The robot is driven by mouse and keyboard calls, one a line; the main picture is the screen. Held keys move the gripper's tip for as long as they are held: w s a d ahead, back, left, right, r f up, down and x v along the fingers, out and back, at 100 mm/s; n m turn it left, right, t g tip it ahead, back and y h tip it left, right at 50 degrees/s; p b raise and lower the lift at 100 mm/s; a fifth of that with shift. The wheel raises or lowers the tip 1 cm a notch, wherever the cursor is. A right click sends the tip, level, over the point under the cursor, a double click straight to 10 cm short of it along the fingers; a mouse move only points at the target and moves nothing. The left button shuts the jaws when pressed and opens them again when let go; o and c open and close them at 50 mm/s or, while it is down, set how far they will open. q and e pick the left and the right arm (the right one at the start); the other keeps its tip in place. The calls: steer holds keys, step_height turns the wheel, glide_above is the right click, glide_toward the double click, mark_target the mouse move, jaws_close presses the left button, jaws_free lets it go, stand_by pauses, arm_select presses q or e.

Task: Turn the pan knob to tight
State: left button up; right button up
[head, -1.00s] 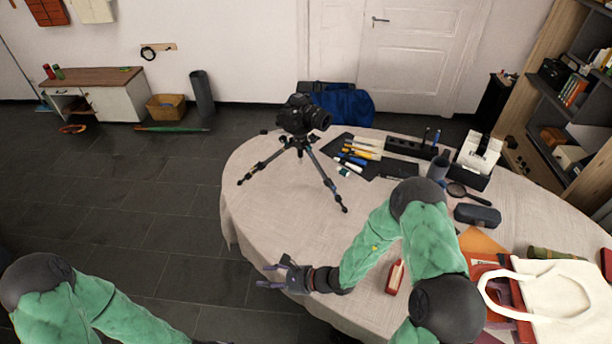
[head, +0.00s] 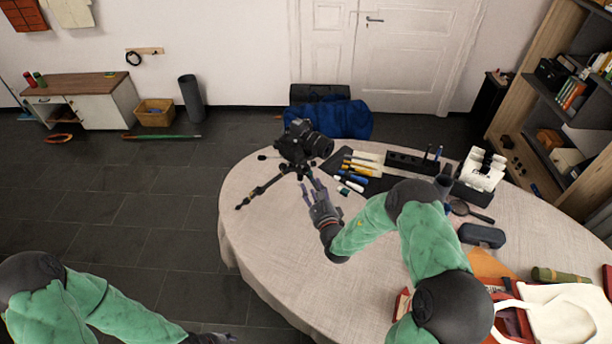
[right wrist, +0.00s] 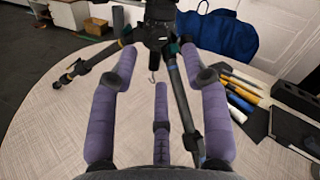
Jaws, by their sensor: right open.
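A black camera (head: 302,142) sits on a small tripod (head: 262,189) at the far left of the round table. In the right wrist view the tripod's centre (right wrist: 155,30) is ahead, with legs spreading left and right. The pan knob cannot be told apart from the other dark tripod parts. My right gripper (head: 313,186) is open and empty, just in front of the tripod, and hides part of its legs. In the right wrist view its purple fingers (right wrist: 157,66) spread below the tripod centre; contact cannot be told. My left gripper (head: 226,337) barely shows at the bottom edge.
Pens and markers (head: 358,172) lie on a dark mat right of the tripod. A magnifying glass (head: 468,211), a dark case (head: 482,235) and a white bag (head: 560,318) are farther right. The table's (head: 270,250) left front is clear.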

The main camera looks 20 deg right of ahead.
mark_target(305, 174)
steer(key=w, duration=0.4)
steer(key=w+b, duration=0.1)
steer(key=w, duration=0.1)
steer(key=shift+w+d, duration=0.3)
steer(key=shift+w, duration=0.05)
jaws_close()
